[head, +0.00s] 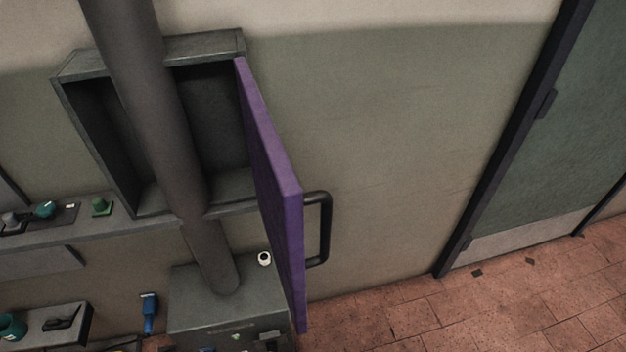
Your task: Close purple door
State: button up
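The purple door (272,185) stands wide open, swung out from the right side of a grey wall cabinet (205,46). I see it nearly edge-on. A dark bar handle (326,228) sticks out from its right face, near the free edge. The cabinet's inside (215,115) is dark and looks empty where I can see it. A thick dark cylindrical link, which looks like part of my arm, crosses in front of the cabinet and hides part of its opening. My gripper is not in view, and nothing visible touches the door or handle.
A grey shelf (75,235) with small green items runs below the cabinet. A grey box (195,290) with a small white cylinder (264,259) stands below the door. A blue tool (149,312) is left of it. Wall and tiled floor (480,310) right of the door are clear.

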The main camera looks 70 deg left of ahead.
aim_at(282, 201)
jog(key=i, duration=0.95)
jog(key=z, duration=1)
jog(key=k, duration=0.15)
jog(key=u, duration=2.75)
jog(key=k, duration=0.15)
jog(key=u, duration=1.85)
